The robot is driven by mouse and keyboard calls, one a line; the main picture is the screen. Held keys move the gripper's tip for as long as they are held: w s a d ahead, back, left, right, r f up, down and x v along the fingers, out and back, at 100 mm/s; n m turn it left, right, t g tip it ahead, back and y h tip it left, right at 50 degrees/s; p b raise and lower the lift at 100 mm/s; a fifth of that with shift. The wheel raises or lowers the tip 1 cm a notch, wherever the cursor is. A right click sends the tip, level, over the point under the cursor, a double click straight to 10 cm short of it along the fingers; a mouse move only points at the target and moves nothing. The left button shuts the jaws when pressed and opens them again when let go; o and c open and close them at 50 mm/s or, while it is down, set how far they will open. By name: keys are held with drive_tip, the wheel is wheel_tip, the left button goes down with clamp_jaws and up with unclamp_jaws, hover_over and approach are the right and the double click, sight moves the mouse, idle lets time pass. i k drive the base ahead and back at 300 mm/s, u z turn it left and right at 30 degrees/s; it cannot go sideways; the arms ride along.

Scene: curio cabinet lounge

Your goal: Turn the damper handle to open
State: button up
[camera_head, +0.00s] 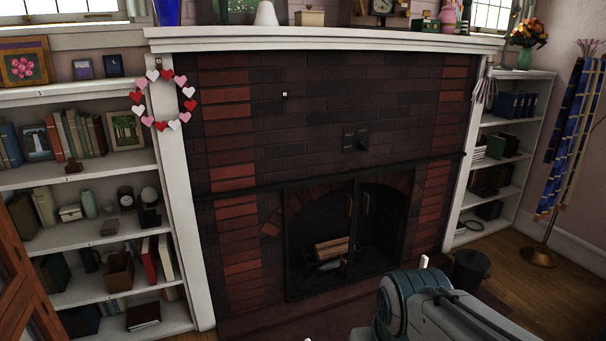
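The damper handle (362,138) appears as a small dark fitting on a dark plate on the brick face, above the fireplace opening and a little right of the middle. It is small and dark, so its exact angle is hard to read. The fireplace (345,235) below has a black metal frame, and logs lie inside it. A blue-grey part of my arm shows at the lower right, in front of the hearth and well apart from the handle. My gripper's fingers are not visible.
A white mantel (330,41) with ornaments runs above the bricks. A heart garland (164,126) hangs at the left. Shelves (72,179) of books and boxes flank the fireplace. A dark bucket (470,268) stands right of the hearth. A stand (541,256) with blue cloth is further right.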

sight(362, 145)
drive_tip(key=z, duration=0.35)
drive_tip(key=i, duration=1)
drive_tip(key=z, duration=0.95)
drive_tip(key=i, duration=0.75)
drive_tip(key=u, duration=0.55)
drive_tip(key=i, duration=0.85)
drive_tip(key=u, duration=0.75)
